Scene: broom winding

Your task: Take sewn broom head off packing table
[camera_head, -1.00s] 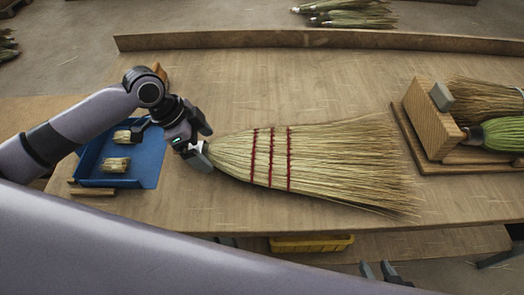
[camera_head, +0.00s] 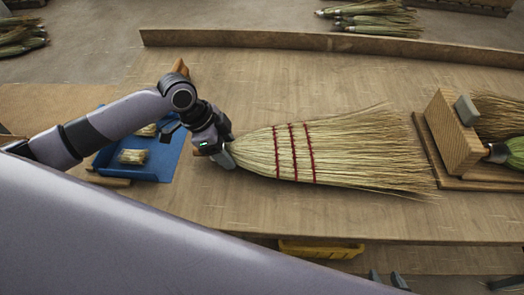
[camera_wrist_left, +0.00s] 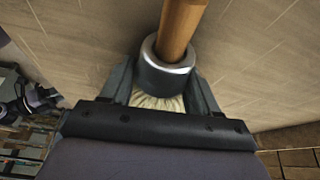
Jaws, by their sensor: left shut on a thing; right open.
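The sewn broom head (camera_head: 345,155) lies along the packing table (camera_head: 290,70), pale straw with three red stitch lines. Its straw tips fan right, towards the wooden block. My left gripper (camera_head: 220,152) is shut on its narrow neck end. In the left wrist view the fingers flank a shiny metal collar (camera_wrist_left: 165,68) with a wooden handle (camera_wrist_left: 182,25) coming out of it, and some pale straw (camera_wrist_left: 157,103) shows below. I cannot tell whether the straw touches the table. My right gripper (camera_head: 388,279) is open and empty, partly visible at the lower edge.
A blue tray (camera_head: 168,165) with small straw bundles sits left, under my left arm. A wooden block (camera_head: 452,135) on a board holds more broom straw at right. A raised ledge (camera_head: 300,40) runs along the back. A yellow bin (camera_head: 320,249) sits below the front edge.

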